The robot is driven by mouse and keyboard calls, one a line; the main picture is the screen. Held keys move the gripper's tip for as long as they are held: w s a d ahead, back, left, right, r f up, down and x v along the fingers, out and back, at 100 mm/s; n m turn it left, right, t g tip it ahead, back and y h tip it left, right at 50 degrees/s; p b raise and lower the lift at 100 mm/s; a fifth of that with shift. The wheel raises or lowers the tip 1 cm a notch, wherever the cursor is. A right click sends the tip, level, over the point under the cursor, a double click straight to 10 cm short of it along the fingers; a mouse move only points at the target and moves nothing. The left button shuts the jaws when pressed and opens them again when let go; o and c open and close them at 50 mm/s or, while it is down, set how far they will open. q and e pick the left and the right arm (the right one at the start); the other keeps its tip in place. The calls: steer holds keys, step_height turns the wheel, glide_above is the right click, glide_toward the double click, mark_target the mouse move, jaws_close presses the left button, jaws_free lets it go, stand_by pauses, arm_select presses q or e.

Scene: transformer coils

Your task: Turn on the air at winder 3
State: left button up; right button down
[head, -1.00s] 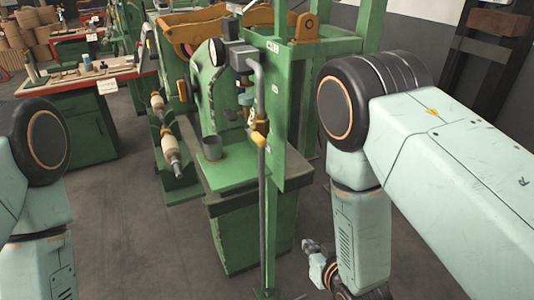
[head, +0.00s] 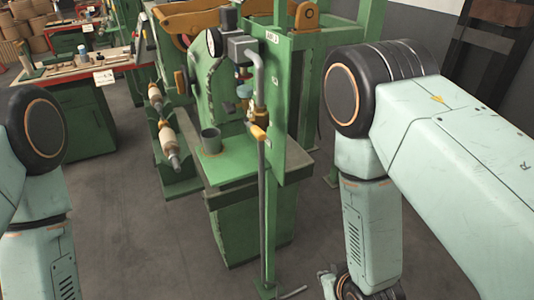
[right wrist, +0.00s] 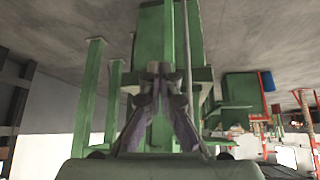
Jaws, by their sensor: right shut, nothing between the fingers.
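The air valve's yellow lever (head: 259,132) sits on a vertical grey pipe (head: 262,190) at the front of a green machine post. It looks tilted across the pipe. A small sign (head: 272,37) above seems to read AIR 3. My right gripper (head: 327,280) is low at the bottom edge of the head view, right of the pipe and well below the lever, partly cut off. In the right wrist view my right gripper (right wrist: 160,70) has its fingers together, empty, with the green machine beyond. My left arm shows at the left edge; its gripper is out of frame.
A round gauge (head: 214,42) and grey box (head: 240,48) sit above the lever. A green ledge (head: 225,164) with a cup (head: 210,140) stands left of the pipe. A red-topped workbench (head: 75,72) is at the left. Grey floor (head: 130,225) is open in front.

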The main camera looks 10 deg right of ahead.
arm_select(q)
step_height(320, 180, down, 11)
steer(key=b, duration=1)
steer(key=shift+s, duration=0.2)
arm_select(e)
steer(key=s+d+f+g, duration=0.2)
steer(key=s+f+g, duration=0.1)
steer(key=s+f, duration=0.4)
steer(key=s+d+f+m+g, duration=0.1)
steer(key=s+f+g, duration=0.3)
steer(key=s, duration=0.8)
step_height(320, 180, down, 3)
steer(key=shift+s+d+r+h, duration=0.1)
steer(key=shift+s+d+h, duration=0.2)
steer(key=shift+d, duration=0.35)
